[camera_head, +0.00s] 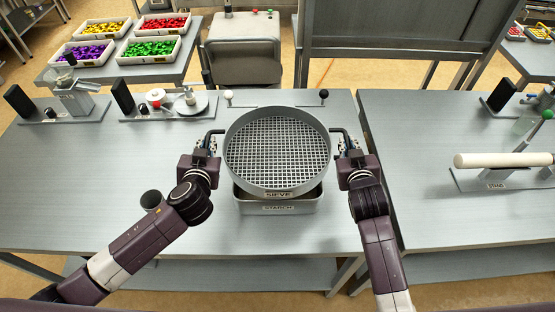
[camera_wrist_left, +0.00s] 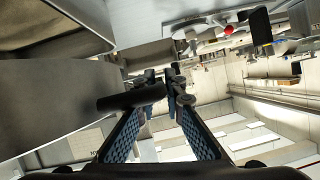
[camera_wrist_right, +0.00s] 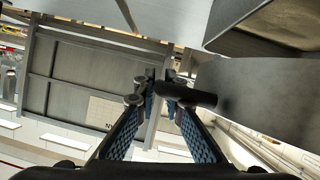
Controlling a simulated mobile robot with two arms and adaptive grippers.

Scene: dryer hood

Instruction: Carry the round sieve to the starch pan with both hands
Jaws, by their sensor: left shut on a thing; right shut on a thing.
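The round sieve (camera_head: 278,150) is a grey ring with a wire grid and a "SIEVE" label. It is held above the starch pan (camera_head: 278,207), a grey rectangular pan labelled "STARCH" on the table, and hides most of it. My left gripper (camera_head: 210,143) is shut on the sieve's left handle; in the left wrist view the dark handle (camera_wrist_left: 132,97) lies between the fingers. My right gripper (camera_head: 346,145) is shut on the right handle, which also shows in the right wrist view (camera_wrist_right: 188,94). The sieve looks roughly level. The gap between sieve and pan is hard to judge.
A rack with a white roller, labelled "STAND" (camera_head: 497,185), is on the right table. Trays of coloured pieces (camera_head: 150,49) stand on a table behind.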

